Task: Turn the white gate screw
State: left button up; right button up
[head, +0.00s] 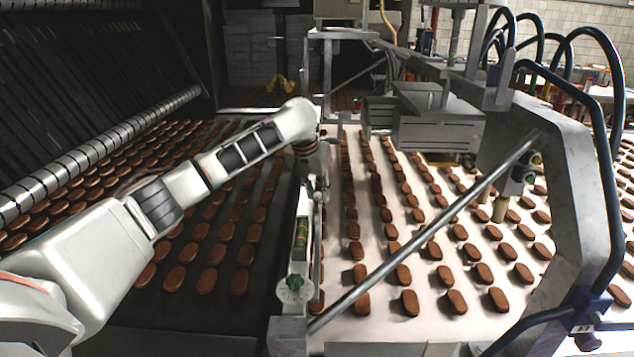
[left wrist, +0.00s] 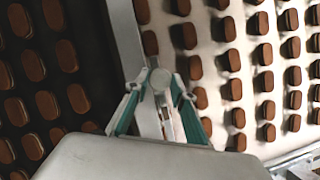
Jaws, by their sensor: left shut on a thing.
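The white gate screw (left wrist: 161,79) shows in the left wrist view as a pale round knob on the rail between the two belts. My left gripper (left wrist: 156,90) is shut on it, with a teal-padded finger on each side. In the head view my left arm reaches across the dark belt, and my left gripper (head: 308,172) points down at the rail. The screw cannot be made out there behind the gripper. My right gripper is not in view.
A green knob (head: 295,284) sits on the near end of the rail. Rows of brown biscuits lie on the dark belt (head: 200,318) and the white belt (head: 380,330). A diagonal metal bar (head: 430,230) and a grey machine frame (head: 560,190) stand on the right.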

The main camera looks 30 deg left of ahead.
pick_arm(q)
jog(key=shift+d+n+y+p, duration=0.15)
jog(key=shift+n+y+p, duration=0.35)
jog(key=shift+n, duration=1.1)
jog(key=n+g+y, duration=0.1)
jog(key=n, duration=0.2)
jog(key=shift+w+d+n, duration=0.1)
jog(key=shift+d+n, duration=0.05)
jog(key=shift+n, duration=0.25)
jog(key=shift+n+y, duration=0.5)
jog(key=shift+n, duration=0.3)
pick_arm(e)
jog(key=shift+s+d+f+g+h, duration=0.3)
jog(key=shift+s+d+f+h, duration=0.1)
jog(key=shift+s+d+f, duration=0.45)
pick_arm(q)
jog(key=shift+g, duration=0.3)
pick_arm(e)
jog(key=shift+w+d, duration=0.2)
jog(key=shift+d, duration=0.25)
pick_arm(q)
jog(key=o, duration=1.1)
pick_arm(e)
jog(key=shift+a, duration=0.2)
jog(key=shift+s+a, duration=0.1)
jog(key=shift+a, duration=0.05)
